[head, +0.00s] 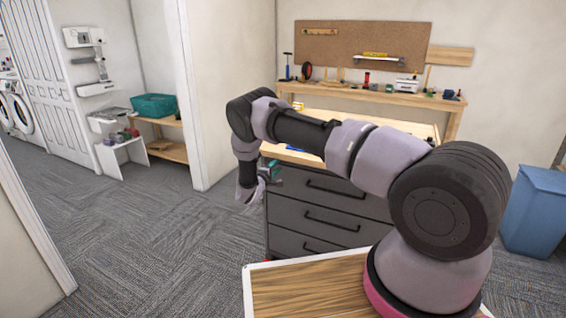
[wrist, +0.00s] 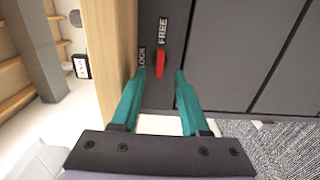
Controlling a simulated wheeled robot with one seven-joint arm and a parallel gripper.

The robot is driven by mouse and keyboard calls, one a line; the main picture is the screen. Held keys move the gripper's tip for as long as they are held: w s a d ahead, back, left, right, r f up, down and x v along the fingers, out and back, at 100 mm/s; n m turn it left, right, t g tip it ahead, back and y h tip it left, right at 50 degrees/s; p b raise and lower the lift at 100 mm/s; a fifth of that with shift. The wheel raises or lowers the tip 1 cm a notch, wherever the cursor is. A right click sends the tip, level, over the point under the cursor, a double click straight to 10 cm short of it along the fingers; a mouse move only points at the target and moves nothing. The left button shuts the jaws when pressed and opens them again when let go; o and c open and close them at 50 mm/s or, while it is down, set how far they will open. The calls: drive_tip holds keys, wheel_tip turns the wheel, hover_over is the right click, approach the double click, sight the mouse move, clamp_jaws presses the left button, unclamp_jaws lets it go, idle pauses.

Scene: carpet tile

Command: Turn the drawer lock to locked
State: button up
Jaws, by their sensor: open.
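The drawer lock is a red lever (wrist: 162,62) on the dark grey drawer front (wrist: 215,50) in the wrist view. A FREE label (wrist: 163,30) lies just beyond its upper end and a LOCK label (wrist: 141,57) lies to its left. The lever lies lengthwise toward FREE. My gripper (wrist: 160,74) is open, its teal fingertips on either side of the lever's lower end; I cannot tell whether either touches it. In the head view my gripper (head: 270,173) is at the left side of the drawer cabinet (head: 330,190), and the lock is hidden.
The workbench (head: 440,98) with tools stands against the back wall. A blue bin (head: 535,212) is at the right. A low shelf with a teal basket (head: 154,106) stands at the left. Carpet floor (head: 130,220) is clear left of the cabinet.

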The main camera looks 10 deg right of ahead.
drive_tip(key=x, duration=0.5)
drive_tip(key=shift+w, duration=0.1)
clamp_jaws()
